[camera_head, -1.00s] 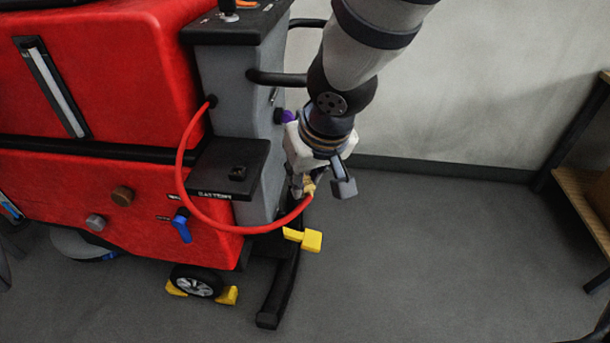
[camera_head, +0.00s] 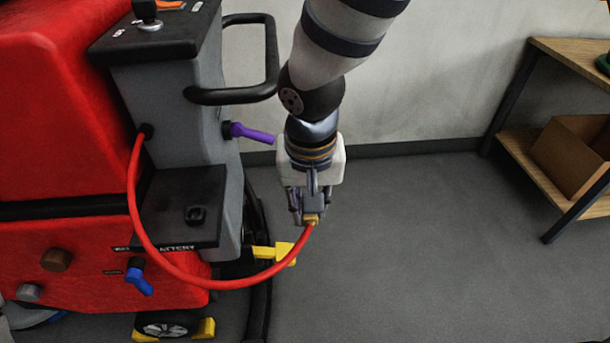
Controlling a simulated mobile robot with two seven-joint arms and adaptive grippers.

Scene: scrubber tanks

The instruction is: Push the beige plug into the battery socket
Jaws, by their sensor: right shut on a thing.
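The beige plug (camera_head: 311,219) is at the end of a red cable (camera_head: 190,283) that loops from the grey column of the red machine. My right gripper (camera_head: 308,212) is shut on the plug and points down, to the right of the machine and clear of it. The battery socket (camera_head: 195,215) is a small black fitting on the dark ledge (camera_head: 165,187) above the BATTERY label. The plug is apart from the socket, to its right. My left gripper is not in view.
A purple lever (camera_head: 251,133) and a black handle bar (camera_head: 235,95) stick out between the column and my right arm. A yellow pedal (camera_head: 272,253) is below the gripper, and a blue lever (camera_head: 138,278) is on the red body. A wooden shelf (camera_head: 520,150) stands at right; the floor between is clear.

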